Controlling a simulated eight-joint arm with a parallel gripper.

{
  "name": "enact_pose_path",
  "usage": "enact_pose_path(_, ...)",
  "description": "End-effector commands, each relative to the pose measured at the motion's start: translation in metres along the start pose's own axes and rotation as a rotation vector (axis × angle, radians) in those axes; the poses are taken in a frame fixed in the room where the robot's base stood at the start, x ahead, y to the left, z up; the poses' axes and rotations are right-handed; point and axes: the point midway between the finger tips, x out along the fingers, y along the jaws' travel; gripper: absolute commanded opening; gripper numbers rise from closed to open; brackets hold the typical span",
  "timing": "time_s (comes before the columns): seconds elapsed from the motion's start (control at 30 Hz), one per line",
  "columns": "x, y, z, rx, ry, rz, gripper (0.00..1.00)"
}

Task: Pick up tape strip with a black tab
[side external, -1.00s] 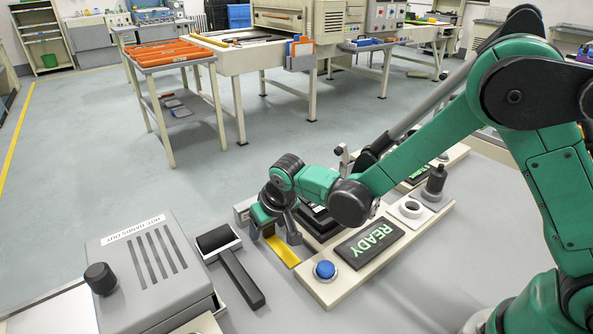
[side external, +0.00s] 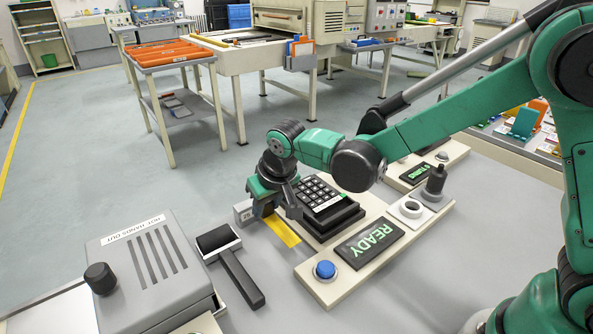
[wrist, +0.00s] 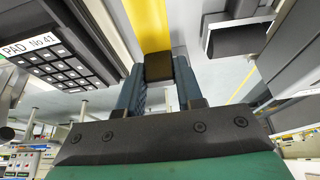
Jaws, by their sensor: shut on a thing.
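The yellow tape strip (side external: 283,232) stretches out from my gripper (side external: 275,207) in the side view. Its dark tab (wrist: 158,67) sits between my two fingers (wrist: 160,80) in the wrist view, and the yellow part (wrist: 148,25) runs away beyond it. My gripper is shut on the tab. The strip appears raised off the grey table; the exact gap is hard to judge. In the side view the tab is mostly hidden by the fingers.
A black keypad (side external: 322,199) stands close right of my gripper. A black-headed roller (side external: 230,262) and a grey vented box (side external: 150,265) lie nearer left. The READY panel (side external: 370,245) and blue button (side external: 325,270) are at right.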

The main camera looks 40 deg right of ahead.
Motion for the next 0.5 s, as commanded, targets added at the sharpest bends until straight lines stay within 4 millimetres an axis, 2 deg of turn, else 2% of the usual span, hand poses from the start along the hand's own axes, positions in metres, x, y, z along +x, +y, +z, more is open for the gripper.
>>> enact_pose_path(0.03,-0.015,0.0,-0.005,0.0,0.0,0.0,0.0)
enact_pose_path(0.2,-0.06,0.0,-0.024,0.0,0.0,0.0,0.0)
enact_pose_path(0.5,-0.117,0.0,-0.048,0.0,0.0,0.0,0.0)
